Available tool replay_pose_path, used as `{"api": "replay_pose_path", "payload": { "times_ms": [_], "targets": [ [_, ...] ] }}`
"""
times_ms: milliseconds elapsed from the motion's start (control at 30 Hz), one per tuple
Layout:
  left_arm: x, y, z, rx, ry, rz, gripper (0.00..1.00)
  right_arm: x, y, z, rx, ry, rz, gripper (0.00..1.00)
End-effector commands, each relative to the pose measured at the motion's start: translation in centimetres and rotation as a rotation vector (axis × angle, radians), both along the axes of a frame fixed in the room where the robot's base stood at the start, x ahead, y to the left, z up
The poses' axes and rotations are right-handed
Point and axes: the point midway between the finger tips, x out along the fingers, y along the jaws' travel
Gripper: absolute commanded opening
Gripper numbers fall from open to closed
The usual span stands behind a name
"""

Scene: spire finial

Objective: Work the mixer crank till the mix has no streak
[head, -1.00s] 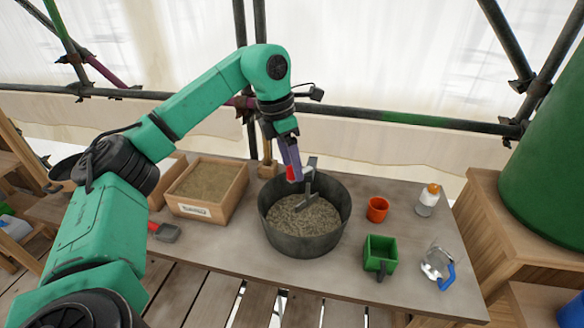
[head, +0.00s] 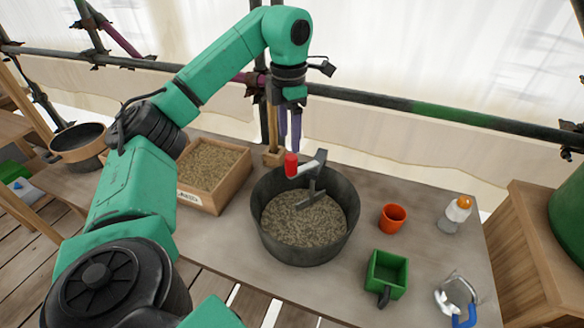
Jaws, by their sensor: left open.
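The mixer is a dark grey round tub (head: 278,236) standing on the table, holding a grainy grey-brown mix (head: 310,224). A grey metal crank (head: 316,172) with a paddle rises from the tub, and its red handle (head: 291,165) points to the left, toward the tub's back rim. My left gripper (head: 290,148) hangs from above just behind the red handle, with its purple fingers pointing down. It is open and empty; whether a finger touches the handle I cannot tell. Streaks in the mix are too fine to make out. My right gripper is not in view.
A wooden box of sand (head: 213,165) stands left of the tub. To the right are an orange cup (head: 393,218), a green square scoop (head: 387,273), a white bottle with an orange cap (head: 455,215) and a clear jug with a blue handle (head: 458,294). A scaffold rail (head: 400,103) runs behind.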

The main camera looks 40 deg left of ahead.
Motion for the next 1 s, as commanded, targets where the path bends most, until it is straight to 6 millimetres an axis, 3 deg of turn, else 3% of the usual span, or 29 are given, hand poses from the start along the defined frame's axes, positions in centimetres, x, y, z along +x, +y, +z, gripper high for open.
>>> {"api": "replay_pose_path", "payload": {
  "times_ms": [33,133,300,433,667,833,867,1000],
  "targets": [
    [-0.1,0.0,-1.7,0.002,0.006,0.0,0.69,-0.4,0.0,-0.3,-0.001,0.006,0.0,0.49],
    [-0.1,0.0,-4.2,0.003,0.005,-0.001,0.69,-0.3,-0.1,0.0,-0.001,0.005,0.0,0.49],
    [0.0,0.0,-7.5,0.001,0.002,0.0,0.69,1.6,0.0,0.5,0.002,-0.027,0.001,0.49],
    [0.0,0.0,-8.6,0.0,0.001,0.0,0.69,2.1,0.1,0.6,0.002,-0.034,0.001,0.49],
    [0.1,0.0,-8.7,0.0,0.0,0.0,0.69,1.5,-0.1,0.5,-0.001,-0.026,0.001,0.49],
    [0.1,0.0,-8.7,0.0,0.0,0.0,0.04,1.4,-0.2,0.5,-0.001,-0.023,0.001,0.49],
    [0.1,0.0,-8.7,0.0,0.0,0.0,0.0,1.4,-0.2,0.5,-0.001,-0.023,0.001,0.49],
    [0.1,0.0,-8.7,0.0,0.0,0.0,0.0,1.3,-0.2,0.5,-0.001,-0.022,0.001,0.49]
  ]
}}
